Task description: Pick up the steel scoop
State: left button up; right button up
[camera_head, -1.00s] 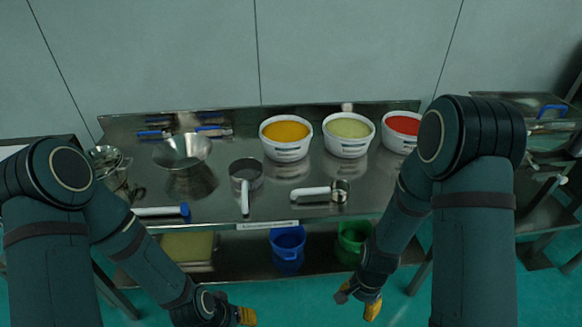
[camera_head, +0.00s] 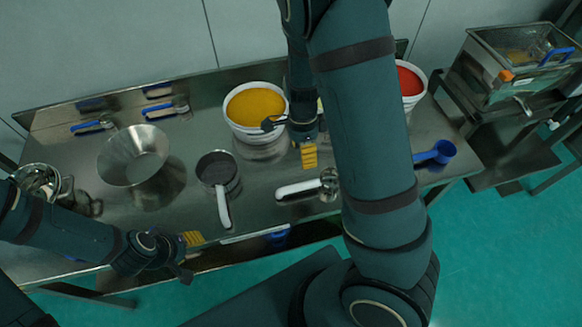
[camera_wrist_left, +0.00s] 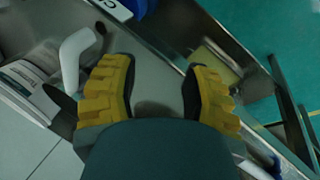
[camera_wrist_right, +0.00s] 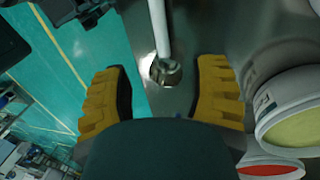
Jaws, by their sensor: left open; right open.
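The steel scoop (camera_head: 329,184), a small steel cup with a white handle, lies on the steel table, its handle pointing left in the head view. My right gripper (camera_head: 291,139) is open and empty above the table, behind the scoop. In the right wrist view the scoop's cup (camera_wrist_right: 167,72) shows beyond and between the open yellow fingers (camera_wrist_right: 161,98), its white handle running up out of frame. My left gripper (camera_head: 188,257) is open and empty near the table's front edge. In the left wrist view a white handle (camera_wrist_left: 72,58) is beside its left finger.
A pan-like vessel (camera_head: 217,170) with a white handle stands left of the scoop. Tubs of orange (camera_head: 245,130) and red (camera_head: 408,98) material stand behind, a greenish one mostly hidden. A funnel-like steel bowl (camera_head: 133,170) is left; a blue scoop (camera_head: 440,152) is right.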

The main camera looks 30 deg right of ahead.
aim_at(305, 183)
jog(key=f, duration=0.2)
jog(key=s+f+b, duration=0.1)
jog(key=f, duration=0.2)
jog(key=f+b, duration=0.1)
jog(key=f, duration=0.2)
jog(key=shift+s+a, duration=0.2)
jog(key=shift+s, duration=0.2)
jog(key=shift+s+a+f+b, duration=0.1)
jog(key=shift+f+b, duration=0.2)
jog(key=shift+f, duration=0.6)
jog(key=shift+s+d+f+b, duration=0.15)
jog(key=shift+f+b, duration=0.2)
jog(key=shift+f, duration=0.55)
jog(key=shift+s+a+f+b, duration=0.15)
jog(key=shift+f+b, duration=0.15)
jog(key=shift+f, duration=0.6)
grip_shut()
